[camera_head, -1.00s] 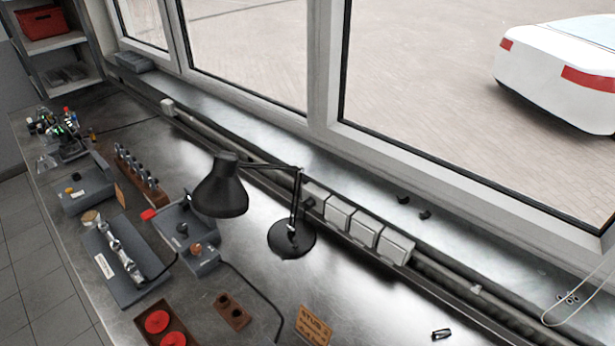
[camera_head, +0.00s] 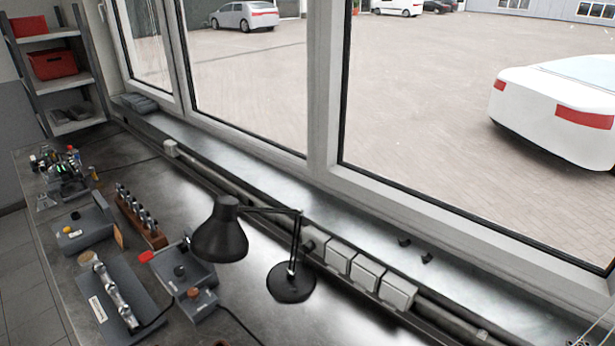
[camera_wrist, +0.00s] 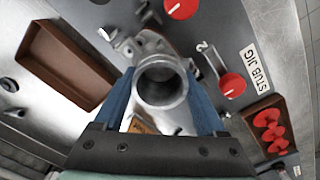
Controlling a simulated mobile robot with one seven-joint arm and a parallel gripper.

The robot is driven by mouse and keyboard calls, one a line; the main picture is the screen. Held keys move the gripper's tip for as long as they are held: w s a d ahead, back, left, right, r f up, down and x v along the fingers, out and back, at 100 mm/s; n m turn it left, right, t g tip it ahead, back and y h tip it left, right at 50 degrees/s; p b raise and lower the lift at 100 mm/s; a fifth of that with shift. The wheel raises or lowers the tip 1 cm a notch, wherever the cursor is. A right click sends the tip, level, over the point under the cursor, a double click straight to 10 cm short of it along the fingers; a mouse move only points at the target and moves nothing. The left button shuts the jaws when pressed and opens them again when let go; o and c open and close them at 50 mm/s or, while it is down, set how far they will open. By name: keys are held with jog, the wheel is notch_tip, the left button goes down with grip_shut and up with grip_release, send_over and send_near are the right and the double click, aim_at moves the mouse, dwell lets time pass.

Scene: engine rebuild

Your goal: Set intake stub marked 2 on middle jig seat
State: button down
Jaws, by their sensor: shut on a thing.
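In the wrist view, my gripper (camera_wrist: 160,92) has its blue fingers shut on a grey metal intake stub (camera_wrist: 162,84), whose round open end faces the camera. No number shows on the stub. Beyond it is a grey plate (camera_wrist: 226,28) with a white "STUB JIG" label (camera_wrist: 257,69), a red knob (camera_wrist: 232,85) and another red knob (camera_wrist: 181,8) near the top edge. Small metal fittings show just behind the stub, which partly hides them. I cannot tell which seat is the middle one, or whether the stub touches anything. My gripper is out of the head view.
In the wrist view, an empty brown tray (camera_wrist: 62,66) lies at left and a brown tray (camera_wrist: 267,112) with red parts at right. In the head view, a black desk lamp (camera_head: 222,232) stands on the metal bench, with a rack (camera_head: 142,222) of small parts left of it.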

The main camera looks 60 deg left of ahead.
jog(key=shift+f+b, duration=0.3)
jog(key=shift+f, duration=0.25)
jog(key=shift+r+p, duration=0.1)
jog(key=shift+p, duration=0.2)
dwell(0.6)
jog(key=shift+f, duration=0.25)
dwell(0.6)
grip_release()
notch_tip(320, 180, up, 3)
jog(key=p, duration=0.3)
jog(key=shift+r+p, duration=0.65)
jog(key=shift+r, duration=1.6)
